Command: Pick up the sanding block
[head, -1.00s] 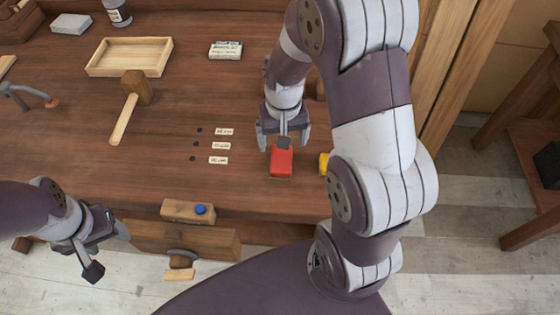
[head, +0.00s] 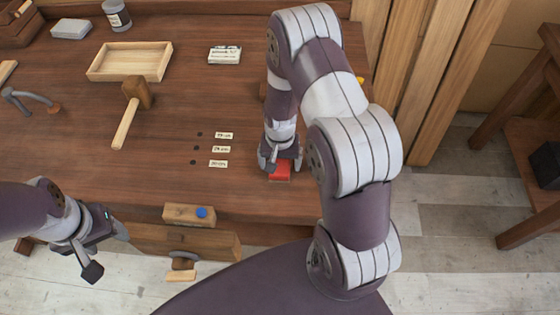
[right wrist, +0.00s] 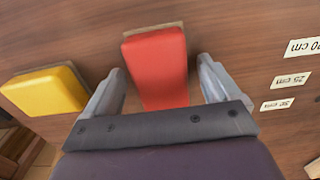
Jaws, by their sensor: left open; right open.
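A red block (head: 280,172) with a thin tan underside lies on the bench near its front edge. It also shows in the right wrist view (right wrist: 156,68), between the two fingers. My right gripper (head: 281,163) is open and low over the red block, with a finger on either side and not closed on it. A yellow block (right wrist: 45,91) of similar make lies to the left in the right wrist view; my right arm hides it in the head view. My left gripper (head: 106,248) is open and empty, off the bench's front edge at the lower left.
Three length labels (head: 220,149) lie left of the red block. A mallet (head: 132,105), a wooden tray (head: 130,61) and a labelled white box (head: 225,53) lie further back.

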